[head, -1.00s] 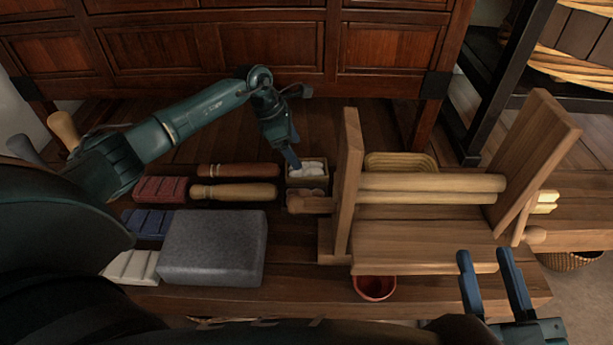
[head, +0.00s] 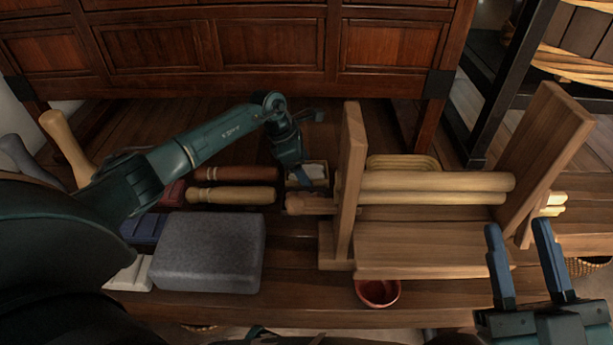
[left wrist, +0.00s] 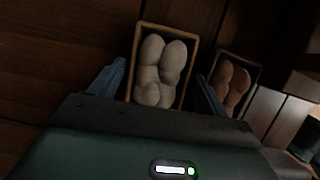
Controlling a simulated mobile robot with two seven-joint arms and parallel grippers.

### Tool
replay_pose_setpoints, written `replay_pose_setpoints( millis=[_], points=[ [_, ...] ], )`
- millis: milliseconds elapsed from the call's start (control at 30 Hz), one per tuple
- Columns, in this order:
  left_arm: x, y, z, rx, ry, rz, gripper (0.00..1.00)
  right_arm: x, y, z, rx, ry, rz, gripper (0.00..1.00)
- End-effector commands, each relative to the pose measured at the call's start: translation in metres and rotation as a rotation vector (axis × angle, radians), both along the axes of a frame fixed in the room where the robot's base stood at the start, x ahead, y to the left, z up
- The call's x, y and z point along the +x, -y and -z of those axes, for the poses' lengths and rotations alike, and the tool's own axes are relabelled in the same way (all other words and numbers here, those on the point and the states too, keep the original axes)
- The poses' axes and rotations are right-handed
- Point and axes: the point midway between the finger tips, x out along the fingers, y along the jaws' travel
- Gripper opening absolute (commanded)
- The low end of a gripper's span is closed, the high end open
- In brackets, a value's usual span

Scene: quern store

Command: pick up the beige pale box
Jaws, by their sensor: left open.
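The beige pale box (head: 308,186) is small and open-topped, with whitish rounded lumps inside. It stands on the wooden bench, left of the upright board, partly covered by my left gripper (head: 300,176) in the head view. In the left wrist view, the box (left wrist: 193,58) lies between the two blue fingers of my left gripper (left wrist: 160,88), which are spread with one on each side. Whether they touch its walls cannot be told. My right gripper (head: 517,228) is open and empty at the lower right.
A similar box with reddish-brown lumps (left wrist: 232,84) stands beside it in the left wrist view. The wooden rack's upright board (head: 350,170) is close on the right. Rolling-pin-like rods (head: 232,195) lie left, a grey block (head: 208,252) nearer. A red bowl (head: 378,292) sits in front.

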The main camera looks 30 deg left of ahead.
Motion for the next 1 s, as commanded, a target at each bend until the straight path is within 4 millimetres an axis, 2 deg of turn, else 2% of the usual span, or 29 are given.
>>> replay_pose_setpoints(
  millis=[633,1000],
  points=[
    [0.0001,-0.0003,0.0044,0.000,0.000,-0.001,0.76,0.0001,0.0000,0.0041,0.000,-0.002,0.000,0.36],
    [0.0000,-0.0002,0.0046,0.000,0.000,0.000,0.45,0.0000,-0.0001,0.0042,-0.001,-0.003,0.000,0.36]
  ],
)
